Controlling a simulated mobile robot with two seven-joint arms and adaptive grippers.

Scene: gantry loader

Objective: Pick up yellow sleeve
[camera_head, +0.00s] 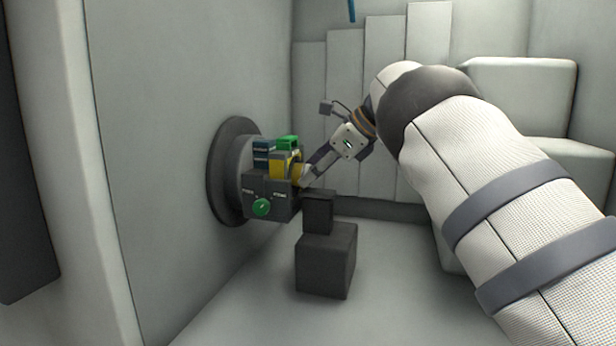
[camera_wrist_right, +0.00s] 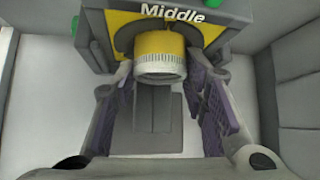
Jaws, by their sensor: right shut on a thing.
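The yellow sleeve (camera_wrist_right: 160,46) is a short yellow cylinder with a white ridged ring at its near end, in the right wrist view. It sits in the chuck block under a label reading "Middle". In the head view a little of the sleeve (camera_head: 296,172) shows on the block's right side. My right gripper (camera_head: 303,174) reaches it from the upper right. In the right wrist view the purple-padded fingers of my right gripper (camera_wrist_right: 161,75) are on either side of the sleeve, shut on it. My left gripper is not in view.
The dark block (camera_head: 262,187) with a green knob (camera_head: 262,207) is on a round dark flange (camera_head: 221,170) on the left wall. A dark stepped stand (camera_head: 325,262) rises from the floor just below. The floor right of it is clear.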

